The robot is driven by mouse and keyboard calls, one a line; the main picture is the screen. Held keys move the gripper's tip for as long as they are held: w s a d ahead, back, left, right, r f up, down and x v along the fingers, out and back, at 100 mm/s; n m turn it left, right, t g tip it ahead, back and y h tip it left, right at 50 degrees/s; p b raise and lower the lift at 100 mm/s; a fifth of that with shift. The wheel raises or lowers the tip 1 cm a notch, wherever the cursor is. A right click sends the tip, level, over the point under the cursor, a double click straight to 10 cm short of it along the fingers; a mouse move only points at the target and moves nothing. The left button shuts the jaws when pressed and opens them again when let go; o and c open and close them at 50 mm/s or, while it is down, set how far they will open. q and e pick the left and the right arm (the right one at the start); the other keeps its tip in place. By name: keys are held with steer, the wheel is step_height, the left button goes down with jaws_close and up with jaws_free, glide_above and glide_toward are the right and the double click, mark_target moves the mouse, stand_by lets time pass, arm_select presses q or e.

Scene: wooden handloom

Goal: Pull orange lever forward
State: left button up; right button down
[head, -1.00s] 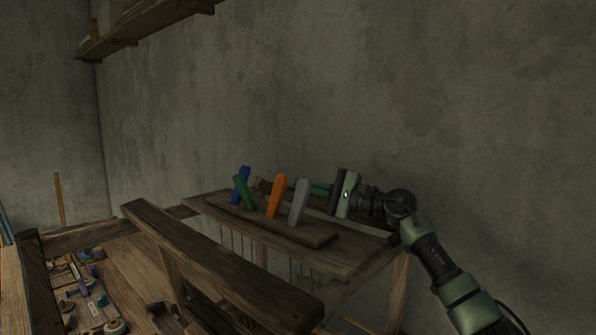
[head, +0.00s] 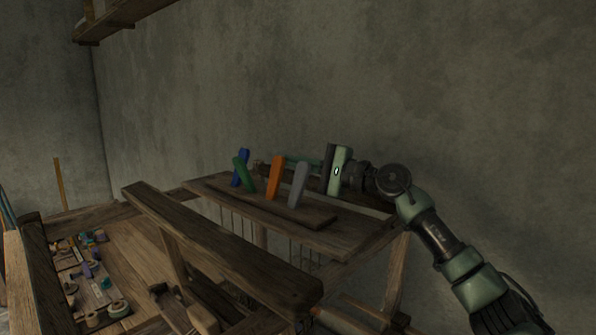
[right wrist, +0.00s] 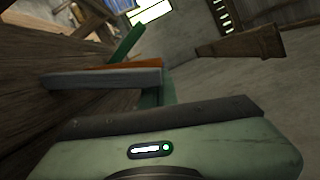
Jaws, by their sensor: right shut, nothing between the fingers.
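The orange lever (head: 275,177) stands on a wooden block on the loom, between the green lever (head: 243,175) and the grey lever (head: 298,185). The blue lever (head: 240,166) is at the left end. My right gripper (head: 265,166) reaches in from the right, its fingers shut and empty, passing behind the grey and orange levers. I cannot tell whether it touches the orange lever. In the right wrist view the orange lever (right wrist: 125,67) shows just past the grey lever (right wrist: 100,78), which partly hides it. My left gripper is out of view.
A thick wooden beam (head: 215,245) of the loom crosses in front of the lever shelf (head: 345,238). Spools and small parts (head: 90,280) lie at lower left. A plaster wall (head: 400,80) stands behind, with a wooden shelf (head: 125,18) at upper left.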

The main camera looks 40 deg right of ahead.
steer(key=shift+s+d+f+b, duration=0.15)
steer(key=shift+s+f+b, duration=0.15)
steer(key=shift+b, duration=0.15)
steer(key=b+v, duration=0.5)
steer(key=shift+s+d, duration=0.1)
steer(key=shift+s, duration=0.3)
steer(key=shift+s+d+r+b, duration=0.2)
steer(key=shift+s+b, duration=0.15)
steer(key=shift+s, duration=0.25)
steer(key=shift+s+d+f, duration=0.1)
